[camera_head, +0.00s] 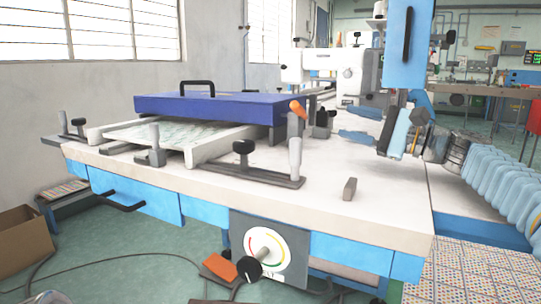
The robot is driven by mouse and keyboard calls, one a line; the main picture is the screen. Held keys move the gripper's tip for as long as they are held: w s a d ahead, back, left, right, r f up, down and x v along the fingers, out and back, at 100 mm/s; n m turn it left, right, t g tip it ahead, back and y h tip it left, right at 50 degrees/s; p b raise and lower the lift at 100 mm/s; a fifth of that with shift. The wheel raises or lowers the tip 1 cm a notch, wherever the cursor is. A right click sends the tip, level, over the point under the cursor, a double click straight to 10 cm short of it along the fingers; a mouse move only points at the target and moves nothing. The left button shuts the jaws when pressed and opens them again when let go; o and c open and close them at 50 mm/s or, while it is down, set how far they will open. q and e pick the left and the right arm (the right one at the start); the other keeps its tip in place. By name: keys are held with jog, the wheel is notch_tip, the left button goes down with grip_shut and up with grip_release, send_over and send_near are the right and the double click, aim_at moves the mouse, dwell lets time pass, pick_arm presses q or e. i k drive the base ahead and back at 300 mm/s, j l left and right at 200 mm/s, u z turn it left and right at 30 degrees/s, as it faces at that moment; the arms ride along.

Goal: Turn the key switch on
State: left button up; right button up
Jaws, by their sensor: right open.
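A grey panel (292,237) on the front of the bench carries a round white dial (270,243) with coloured arcs. A black knob (249,268) stands out in front of its lower left. Whether this is the key switch, and how it is set, I cannot tell. A small grey upright block (349,188) stands on the tabletop near its front right. My right gripper (393,142) is open and empty above the right part of the table, behind and to the right of the block, well apart from the dial. My left gripper is not in view.
The white tabletop (385,215) is clear around the block. A blue plate (220,105) with a black handle, toggle clamps (265,172) and a white sewing machine (330,65) occupy the left and back. A cardboard box (22,238) stands on the floor at left.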

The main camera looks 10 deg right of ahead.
aim_at(444, 45)
jog(key=k+l, duration=0.2)
jog(key=l, duration=0.15)
jog(key=k+l, duration=0.15)
jog(key=l, duration=0.2)
jog(key=k+l, duration=0.2)
jog(key=l, duration=0.15)
jog(key=k+l, duration=0.2)
jog(key=l, duration=0.15)
jog(key=k+l, duration=0.15)
jog(key=l, duration=0.2)
